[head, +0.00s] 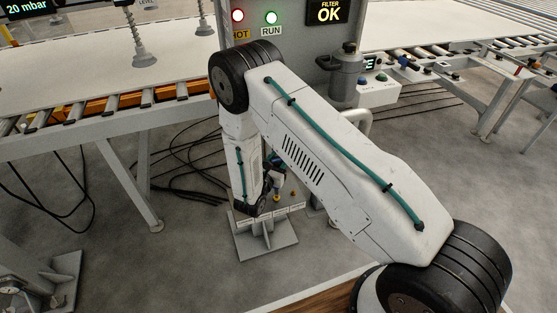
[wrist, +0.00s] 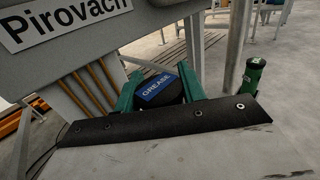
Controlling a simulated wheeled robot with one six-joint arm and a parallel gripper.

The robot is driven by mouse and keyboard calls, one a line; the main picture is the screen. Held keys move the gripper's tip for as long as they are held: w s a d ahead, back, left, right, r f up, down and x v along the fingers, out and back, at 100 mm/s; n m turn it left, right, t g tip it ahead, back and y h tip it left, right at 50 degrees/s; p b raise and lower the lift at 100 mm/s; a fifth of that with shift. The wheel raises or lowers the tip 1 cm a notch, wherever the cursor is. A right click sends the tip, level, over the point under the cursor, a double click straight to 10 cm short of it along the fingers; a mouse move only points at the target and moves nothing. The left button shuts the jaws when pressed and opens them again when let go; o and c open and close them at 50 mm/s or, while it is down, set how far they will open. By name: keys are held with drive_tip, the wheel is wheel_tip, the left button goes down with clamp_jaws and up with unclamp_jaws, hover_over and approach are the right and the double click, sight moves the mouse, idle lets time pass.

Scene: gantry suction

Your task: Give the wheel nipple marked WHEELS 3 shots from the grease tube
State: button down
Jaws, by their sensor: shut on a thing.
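My gripper (wrist: 160,88) shows in the wrist view with two green fingers, shut on the dark grease tube (wrist: 165,95), whose blue label reads GREASE. In the head view my arm covers most of the gripper. Below and beside my wrist stands a small grey pedestal (head: 264,242) with a row of small labels along its front edge, too small to read. Small coloured parts show on its top, partly behind my arm. I cannot make out the nipple marked WHEELS in either view, nor whether the tube touches a nipple.
In the wrist view a dark green cylinder (wrist: 256,76) stands to the right of the gripper, and a grey panel reading Pirovach (wrist: 66,18) is at upper left. A roller conveyor (head: 95,97) runs left in the head view. Black cables (head: 182,165) lie behind the pedestal.

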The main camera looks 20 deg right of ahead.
drive_tip(key=shift+r, duration=2.5)
